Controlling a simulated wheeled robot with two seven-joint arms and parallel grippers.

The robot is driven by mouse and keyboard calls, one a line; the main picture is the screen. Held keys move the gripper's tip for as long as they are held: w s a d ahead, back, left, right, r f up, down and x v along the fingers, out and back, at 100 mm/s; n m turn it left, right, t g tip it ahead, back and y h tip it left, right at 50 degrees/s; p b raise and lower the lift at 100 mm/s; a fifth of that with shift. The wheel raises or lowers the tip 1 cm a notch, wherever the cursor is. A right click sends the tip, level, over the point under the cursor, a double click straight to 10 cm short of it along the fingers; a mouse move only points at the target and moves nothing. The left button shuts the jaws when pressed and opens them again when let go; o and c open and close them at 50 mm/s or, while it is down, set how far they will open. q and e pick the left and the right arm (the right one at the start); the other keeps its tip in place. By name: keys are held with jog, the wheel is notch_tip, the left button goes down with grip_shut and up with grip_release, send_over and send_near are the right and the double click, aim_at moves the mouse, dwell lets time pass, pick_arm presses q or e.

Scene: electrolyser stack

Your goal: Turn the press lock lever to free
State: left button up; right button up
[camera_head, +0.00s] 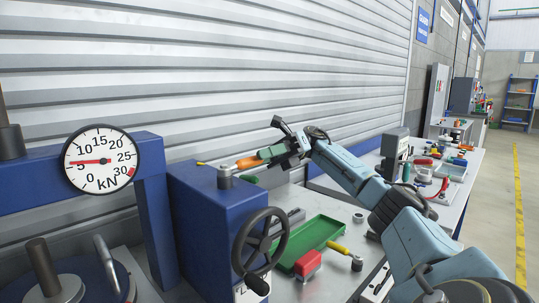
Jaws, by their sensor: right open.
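The blue press housing (215,225) stands at the centre left, with a short grey post (224,176) on its top. An orange handle (248,161) shows just behind and right of this post; I take it for the lock lever's grip, but cannot tell which way the lever is set. My right gripper (273,140) is open at the handle's right end. A green part lies between them, and whether the fingers touch the handle is unclear. My left gripper is out of view.
A dial gauge (100,160) marked kN reads about 5. A black handwheel (260,245) sticks out from the housing's front. A green tray (318,238), a red block (308,263) and a yellow-handled tool (343,249) lie on the bench. A ribbed wall stands close behind.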

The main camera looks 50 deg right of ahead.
jog(key=shift+s+d, duration=0.15)
jog(key=shift+d, duration=0.85)
jog(key=shift+s+d, duration=0.15)
jog(key=shift+d, duration=0.85)
